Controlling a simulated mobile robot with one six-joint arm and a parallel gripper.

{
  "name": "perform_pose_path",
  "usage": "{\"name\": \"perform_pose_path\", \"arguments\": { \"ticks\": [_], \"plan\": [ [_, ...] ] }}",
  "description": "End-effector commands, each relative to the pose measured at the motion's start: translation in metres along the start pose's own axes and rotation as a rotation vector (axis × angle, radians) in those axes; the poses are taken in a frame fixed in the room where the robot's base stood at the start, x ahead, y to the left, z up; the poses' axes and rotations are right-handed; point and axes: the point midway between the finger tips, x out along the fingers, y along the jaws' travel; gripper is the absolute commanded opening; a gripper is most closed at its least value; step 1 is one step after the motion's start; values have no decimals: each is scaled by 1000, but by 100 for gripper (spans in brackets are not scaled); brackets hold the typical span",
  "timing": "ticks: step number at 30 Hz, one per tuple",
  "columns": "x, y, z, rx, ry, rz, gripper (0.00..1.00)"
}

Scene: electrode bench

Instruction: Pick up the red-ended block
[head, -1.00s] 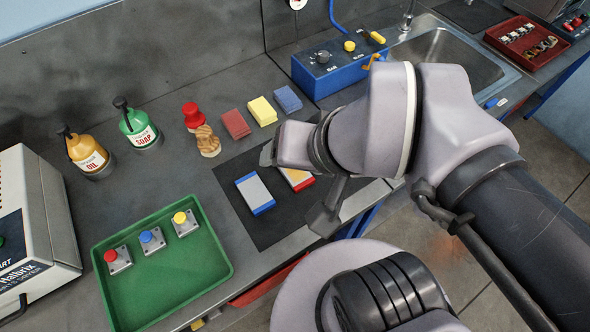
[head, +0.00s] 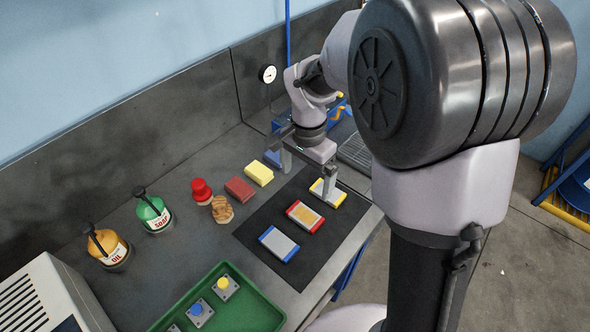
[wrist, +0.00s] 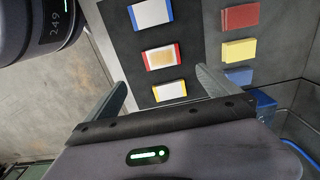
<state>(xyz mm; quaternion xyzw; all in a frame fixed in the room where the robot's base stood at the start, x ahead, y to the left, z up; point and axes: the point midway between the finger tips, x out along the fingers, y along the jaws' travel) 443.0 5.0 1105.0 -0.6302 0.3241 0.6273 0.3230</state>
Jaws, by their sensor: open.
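The red-ended block (head: 305,216) lies flat on the black mat (head: 262,228), with a tan patch on its pale top. It lies between the blue-ended block (head: 279,243) and the yellow-ended block (head: 328,192). My gripper (head: 308,172) is open and empty, pointing down near the yellow-ended block, on the far side of the red-ended one. One finger overlaps the yellow-ended block in the head view; I cannot tell the height. In the wrist view the red-ended block (wrist: 163,57) shows whole, beyond the fingertips of my gripper (wrist: 161,78), with the yellow-ended block (wrist: 169,91) between the fingers.
Red (head: 239,189), yellow (head: 259,173) and blue sponges (wrist: 238,77) lie beside the mat. A green tray (head: 262,309) with buttons is in front. Bare mat surrounds the blocks.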

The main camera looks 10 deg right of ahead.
Motion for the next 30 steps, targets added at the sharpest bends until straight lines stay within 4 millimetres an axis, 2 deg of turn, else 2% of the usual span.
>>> {"name": "perform_pose_path", "arguments": {
  "ticks": [1,6,10,17,24,30],
  "plan": [
    [16,1,1,2,-4,5,100],
    [71,2,1,0,-4,4,100],
    [102,1,1,-1,-4,4,100],
    [125,0,0,0,-3,1,100],
    [169,-1,-3,-1,-3,2,100],
    [168,-2,-3,-1,-2,0,100]
  ]
}}
